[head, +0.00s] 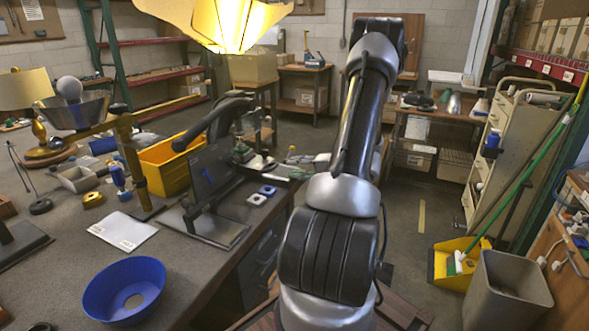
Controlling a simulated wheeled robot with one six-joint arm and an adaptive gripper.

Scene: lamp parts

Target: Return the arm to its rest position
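My arm (325,255) rises from the bottom middle, right of the workbench, up to its elbow near the top. At the far left a lamp with a cream shade (25,88) stands on a brass base (48,150). Beside it is a metal bowl-shaped shade (72,113) with a round bulb (69,88). A lit yellow shade (215,20) hangs at the top.
A yellow bin (165,172), a dark upright panel (212,172) and a white paper (122,231) are on the bench. At right are a cart (510,140), a green-handled broom (515,185) and a grey waste bin (508,290). Floor between shows free room.

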